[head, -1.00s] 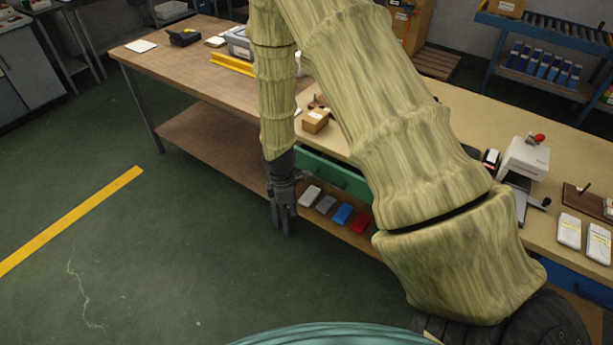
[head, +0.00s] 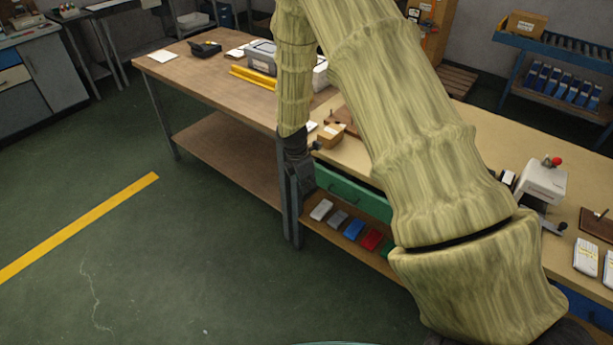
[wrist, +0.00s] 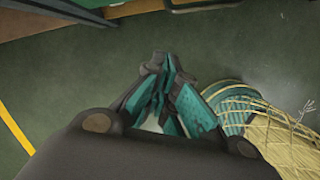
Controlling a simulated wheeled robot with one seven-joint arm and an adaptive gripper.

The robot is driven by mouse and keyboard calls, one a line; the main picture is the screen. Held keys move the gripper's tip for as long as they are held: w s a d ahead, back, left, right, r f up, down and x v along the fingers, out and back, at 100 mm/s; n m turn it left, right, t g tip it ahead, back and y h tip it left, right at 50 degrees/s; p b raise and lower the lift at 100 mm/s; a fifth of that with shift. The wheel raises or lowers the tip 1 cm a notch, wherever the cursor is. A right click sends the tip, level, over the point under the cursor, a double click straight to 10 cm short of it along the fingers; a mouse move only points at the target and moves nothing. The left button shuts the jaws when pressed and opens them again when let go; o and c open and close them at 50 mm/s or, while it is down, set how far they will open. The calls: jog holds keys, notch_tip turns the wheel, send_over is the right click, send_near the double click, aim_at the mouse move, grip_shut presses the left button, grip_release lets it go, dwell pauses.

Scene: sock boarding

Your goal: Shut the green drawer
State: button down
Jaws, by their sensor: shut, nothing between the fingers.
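The green drawer (head: 352,193) is under the tan worktop in the head view. Its front seems to stand out a little from the bench, with a dark strip above its top edge. My arm hides its right end. My gripper (head: 298,190) hangs at the drawer's left end, in front of the dark bench leg; I cannot tell whether it touches the drawer. In the wrist view, my gripper (wrist: 163,68) has its teal and grey fingers brought together, with nothing seen between them and floor beyond.
A lower shelf (head: 312,222) below the drawer holds several coloured packs, including a blue one (head: 354,229). A small cardboard box (head: 330,135) stands on the worktop above. A blue drawer (head: 592,306) is at the far right. Green floor (head: 200,250) is clear at the left.

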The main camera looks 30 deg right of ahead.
aim_at(328, 182)
jog(key=d+f+p, duration=0.2)
jog(key=d+f, duration=0.2)
jog(key=f, duration=0.1)
jog(key=shift+d, duration=0.3)
jog(key=shift+s+d, duration=0.1)
jog(key=shift+w+d+f, duration=0.1)
jog(key=shift+w+d, duration=0.2)
jog(key=shift+d, duration=0.45)
jog(key=shift+w+d+r, duration=0.1)
jog(key=shift+w+d, duration=0.2)
jog(key=shift+d, duration=0.45)
jog(key=shift+w+d+f, duration=0.1)
jog(key=shift+w+d, duration=0.2)
jog(key=shift+d, duration=0.45)
